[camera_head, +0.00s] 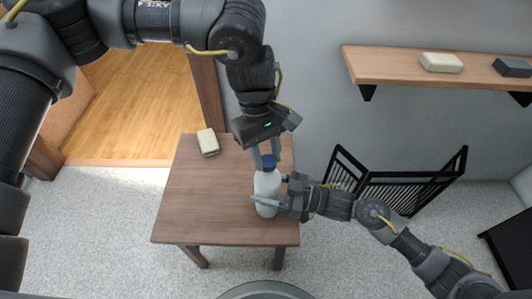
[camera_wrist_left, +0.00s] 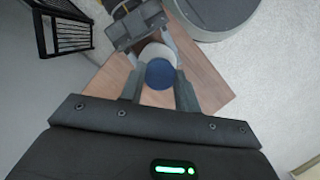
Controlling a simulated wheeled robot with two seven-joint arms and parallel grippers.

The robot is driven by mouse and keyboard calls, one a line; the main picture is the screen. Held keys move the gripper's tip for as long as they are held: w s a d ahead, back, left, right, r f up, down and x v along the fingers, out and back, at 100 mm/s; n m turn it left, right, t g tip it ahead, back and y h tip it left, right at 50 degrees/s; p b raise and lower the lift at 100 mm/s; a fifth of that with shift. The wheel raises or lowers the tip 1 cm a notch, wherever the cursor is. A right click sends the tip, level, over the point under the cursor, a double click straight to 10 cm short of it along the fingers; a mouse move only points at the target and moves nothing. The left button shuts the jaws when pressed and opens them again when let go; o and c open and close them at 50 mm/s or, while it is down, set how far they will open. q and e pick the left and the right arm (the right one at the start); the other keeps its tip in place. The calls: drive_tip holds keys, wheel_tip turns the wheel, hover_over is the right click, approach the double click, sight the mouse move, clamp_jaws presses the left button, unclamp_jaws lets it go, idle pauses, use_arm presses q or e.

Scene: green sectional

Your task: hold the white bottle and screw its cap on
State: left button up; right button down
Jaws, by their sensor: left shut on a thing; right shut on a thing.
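A white bottle (camera_head: 266,187) stands upright near the right side of a small wooden table (camera_head: 200,213). A blue cap (camera_head: 268,162) sits at the top of the bottle; I cannot tell how tightly. My left gripper (camera_head: 266,156) points down from above, its fingers on either side of the cap. In the left wrist view the blue cap (camera_wrist_left: 160,74) lies between the left fingertips, with the white bottle (camera_wrist_left: 157,53) behind it. My right gripper (camera_head: 268,198) comes in from the right and is shut on the bottle's body.
A beige block (camera_head: 208,142) lies at the table's back left. A wall shelf (camera_head: 400,68) at the upper right holds a pale block (camera_head: 441,62) and a dark block (camera_head: 512,67). A black metal rack (camera_head: 400,186) stands right of the table. The table's left half is mostly clear.

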use_arm(q)
drive_tip(key=m+y, duration=0.1)
drive_tip(key=m, duration=0.5)
drive_tip(key=shift+d, duration=0.1)
drive_tip(key=o, duration=0.9)
drive_tip(key=shift+o, duration=0.2)
drive_tip(key=shift+r, duration=0.1)
drive_tip(key=v, duration=0.2)
drive_tip(key=s+v, duration=0.1)
drive_tip(key=v, duration=0.1)
drive_tip(key=shift+w+d+r, duration=0.1)
drive_tip(key=shift+r, duration=0.1)
drive_tip(key=shift+c, duration=0.2)
